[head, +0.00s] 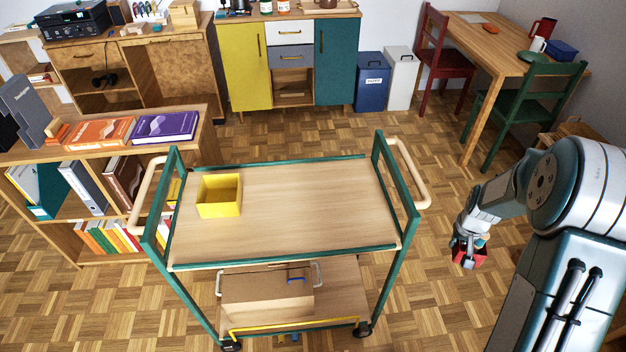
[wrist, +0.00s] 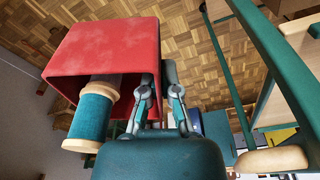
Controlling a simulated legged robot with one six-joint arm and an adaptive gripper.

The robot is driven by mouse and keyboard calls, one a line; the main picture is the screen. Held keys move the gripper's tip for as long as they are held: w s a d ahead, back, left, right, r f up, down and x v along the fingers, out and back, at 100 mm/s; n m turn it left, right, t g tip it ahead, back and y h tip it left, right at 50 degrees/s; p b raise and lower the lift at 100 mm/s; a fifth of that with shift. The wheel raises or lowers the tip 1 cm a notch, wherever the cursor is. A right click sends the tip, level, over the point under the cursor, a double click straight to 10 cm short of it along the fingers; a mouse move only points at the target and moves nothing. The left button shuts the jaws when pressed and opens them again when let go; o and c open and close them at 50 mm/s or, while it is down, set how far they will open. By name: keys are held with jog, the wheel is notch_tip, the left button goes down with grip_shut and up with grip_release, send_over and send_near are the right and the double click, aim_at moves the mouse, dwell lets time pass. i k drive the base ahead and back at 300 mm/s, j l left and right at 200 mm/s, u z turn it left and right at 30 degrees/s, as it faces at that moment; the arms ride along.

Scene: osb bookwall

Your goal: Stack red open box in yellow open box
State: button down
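The yellow open box (head: 219,196) stands upright, seemingly empty, on the left part of the trolley's wooden top (head: 300,205). The red open box (head: 468,257) hangs from my gripper (head: 462,243), to the right of the trolley and apart from it. In the wrist view the red box (wrist: 112,50) is large, with one wall between the fingers of my gripper (wrist: 160,82); the left finger is inside its opening. A spool of teal thread with pale ends (wrist: 90,117) sticks out of the red box. The fingertips are partly hidden by the box.
The trolley's green end frame (head: 398,190) and pale handle (head: 412,175) rise between my gripper and the top. A bookshelf (head: 90,150) stands close on the left. The trolley top is clear apart from the yellow box. A green chair (head: 525,105) stands behind my arm.

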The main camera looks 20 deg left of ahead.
aim_at(223, 201)
jog(key=j+z, duration=0.3)
jog(key=j, duration=0.2)
jog(key=k+j, duration=0.2)
jog(key=j, duration=0.2)
jog(key=k+j, duration=0.15)
jog(key=j, duration=0.2)
jog(key=k+j+u, duration=0.1)
jog(key=j, duration=0.3)
jog(key=k+j, duration=0.25)
jog(key=j, duration=0.15)
jog(key=k+j, duration=0.2)
jog(key=j, duration=0.2)
jog(key=u, duration=0.05)
